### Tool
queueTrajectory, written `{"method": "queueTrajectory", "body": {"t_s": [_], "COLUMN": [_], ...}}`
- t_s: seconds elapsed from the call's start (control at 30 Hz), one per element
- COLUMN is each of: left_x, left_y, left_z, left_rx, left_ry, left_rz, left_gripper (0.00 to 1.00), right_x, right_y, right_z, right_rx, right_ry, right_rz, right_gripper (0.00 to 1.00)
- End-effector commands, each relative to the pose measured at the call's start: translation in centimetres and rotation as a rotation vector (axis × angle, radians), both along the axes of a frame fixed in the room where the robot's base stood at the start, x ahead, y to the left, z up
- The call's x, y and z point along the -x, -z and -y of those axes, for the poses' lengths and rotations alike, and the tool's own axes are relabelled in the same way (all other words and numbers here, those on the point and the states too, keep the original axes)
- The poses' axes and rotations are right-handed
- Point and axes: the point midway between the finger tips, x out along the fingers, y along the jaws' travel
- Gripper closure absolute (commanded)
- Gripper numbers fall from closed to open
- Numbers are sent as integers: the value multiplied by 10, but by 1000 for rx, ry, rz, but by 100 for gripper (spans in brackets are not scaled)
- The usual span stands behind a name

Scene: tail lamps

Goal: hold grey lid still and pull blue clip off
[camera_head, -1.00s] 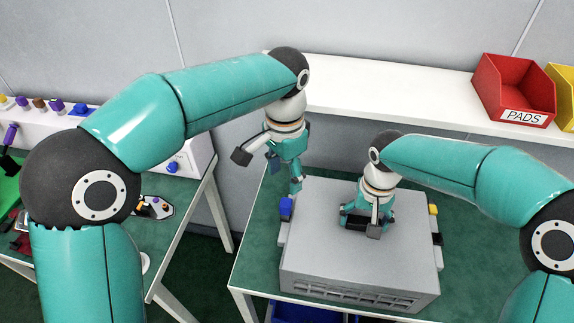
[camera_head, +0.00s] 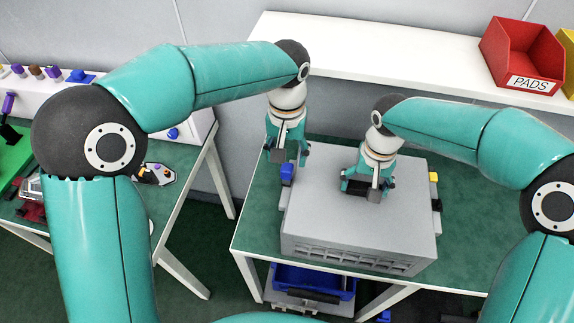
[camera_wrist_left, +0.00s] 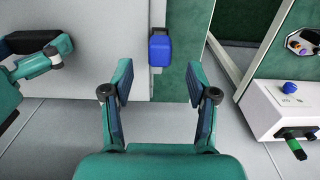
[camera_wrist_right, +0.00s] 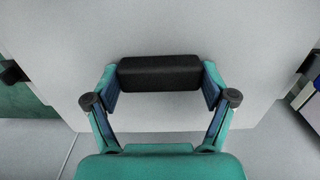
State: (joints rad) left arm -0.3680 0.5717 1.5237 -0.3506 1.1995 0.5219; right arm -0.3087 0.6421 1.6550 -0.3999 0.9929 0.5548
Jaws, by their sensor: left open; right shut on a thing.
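The grey lid (camera_head: 320,215) tops a box on the green table, and it fills much of the right wrist view (camera_wrist_right: 230,40). A blue clip (camera_head: 287,173) sits at the lid's left edge; it also shows in the left wrist view (camera_wrist_left: 160,48). My left gripper (camera_head: 287,160) is open and empty at the clip, with the clip ahead of its spread fingers (camera_wrist_left: 158,82) and not between them. My right gripper (camera_head: 366,188) is shut on the black handle (camera_wrist_right: 160,73) on top of the lid.
A yellow clip (camera_head: 433,177) is on the lid's right side. A white shelf (camera_head: 390,70) runs behind, with a red PADS bin (camera_head: 522,55) on it. A blue bin (camera_head: 312,280) is under the table. Another green table with parts stands left.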

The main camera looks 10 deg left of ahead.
Motion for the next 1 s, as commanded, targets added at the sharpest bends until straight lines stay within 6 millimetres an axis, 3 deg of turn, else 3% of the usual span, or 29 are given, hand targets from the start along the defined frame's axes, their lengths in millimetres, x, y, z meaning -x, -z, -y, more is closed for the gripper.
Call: {"method": "queueTrajectory", "body": {"t_s": [0.1,0.3,0.73,1.0], "left_x": [1,0,0,0], "left_y": [21,45,53,53], "left_z": [0,0,0,0], "left_rx": [-1,-1,0,1], "left_ry": [1,0,1,1], "left_rz": [-3,-1,1,1], "left_gripper": [42,42,42,87], "right_x": [0,0,0,0], "right_y": [0,0,0,0], "right_z": [0,0,0,0], "right_rx": [0,0,0,0], "right_ry": [0,0,0,0], "right_rz": [1,1,1,1], "right_gripper": [51,51,51,51]}}
